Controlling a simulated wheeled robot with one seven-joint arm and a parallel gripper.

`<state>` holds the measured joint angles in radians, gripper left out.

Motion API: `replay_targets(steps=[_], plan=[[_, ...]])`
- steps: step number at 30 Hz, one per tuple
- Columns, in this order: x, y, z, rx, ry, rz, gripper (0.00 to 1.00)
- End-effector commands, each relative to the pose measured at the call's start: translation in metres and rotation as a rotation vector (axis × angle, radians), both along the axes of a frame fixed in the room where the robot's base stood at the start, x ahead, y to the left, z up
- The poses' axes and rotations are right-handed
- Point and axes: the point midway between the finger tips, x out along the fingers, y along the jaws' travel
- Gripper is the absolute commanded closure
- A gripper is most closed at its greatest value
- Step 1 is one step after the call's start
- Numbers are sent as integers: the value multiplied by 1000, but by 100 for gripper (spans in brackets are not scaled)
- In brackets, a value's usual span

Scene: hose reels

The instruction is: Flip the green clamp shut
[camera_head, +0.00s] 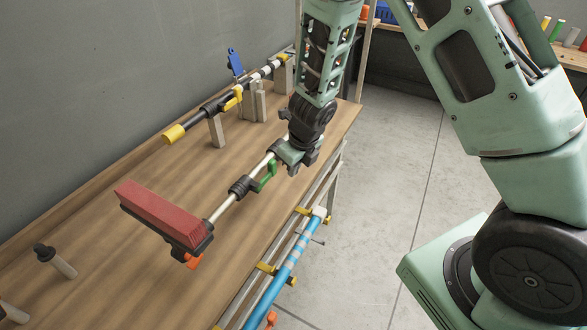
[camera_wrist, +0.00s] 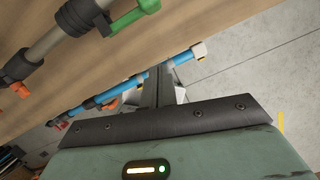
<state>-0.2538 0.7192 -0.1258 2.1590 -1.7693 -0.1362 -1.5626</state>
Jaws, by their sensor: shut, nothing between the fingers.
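The green clamp (camera_head: 265,178) is on a pole (camera_head: 224,206) that has a red brush head (camera_head: 163,213) and lies over the wooden bench. Its lever shows in the wrist view (camera_wrist: 133,17) at the top edge, sticking out from the black collar beside the pole, partly cut off by the frame. My gripper (camera_head: 291,160) is by the far right end of the pole, just past the clamp in the head view. In the wrist view its fingers (camera_wrist: 160,82) are together and empty, apart from the green lever. Contact with the pole cannot be told.
A blue pole (camera_head: 281,268) hangs along the bench's front side on yellow holders. Another pole with yellow ends (camera_head: 220,103) rests on wooden blocks at the back.

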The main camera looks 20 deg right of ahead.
Motion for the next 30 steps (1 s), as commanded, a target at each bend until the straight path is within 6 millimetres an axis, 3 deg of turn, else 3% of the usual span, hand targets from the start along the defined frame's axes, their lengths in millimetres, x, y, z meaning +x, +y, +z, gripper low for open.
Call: replay_targets(steps=[1,12,18,30], plan=[[-1,-1,11,-2,-3,1,100],[-11,-9,63,-2,-3,1,100],[-14,-11,72,-1,-1,0,100],[-14,-11,71,-1,-1,0,100]])
